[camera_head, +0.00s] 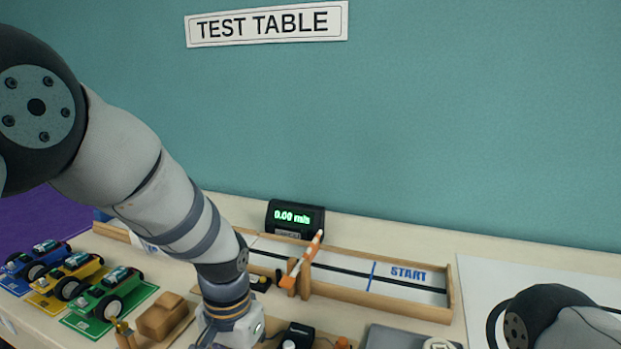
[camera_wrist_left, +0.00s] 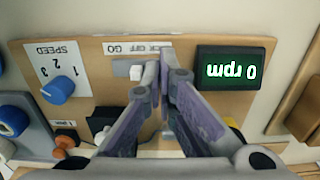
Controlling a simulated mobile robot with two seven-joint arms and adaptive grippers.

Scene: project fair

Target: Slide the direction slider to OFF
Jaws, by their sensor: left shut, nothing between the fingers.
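In the left wrist view the direction slider's white knob (camera_wrist_left: 136,73) sits in a short slot on the tan control panel (camera_wrist_left: 100,88). A white label strip (camera_wrist_left: 125,48) with OFF and GO among its words runs along the slot. My left gripper (camera_wrist_left: 160,66) is shut and empty. Its fingertips are just right of the knob in that view; I cannot tell whether they touch it. The fingers cover the slot's right side, so the exact slider position is hard to tell. My right gripper is out of view.
A blue speed knob (camera_wrist_left: 58,90) is left of the slider, and a display reading 0 rpm (camera_wrist_left: 234,68) is right of it. In the head view, model cars (camera_head: 100,294) stand at left and a wooden test track (camera_head: 410,305) lies behind the arm.

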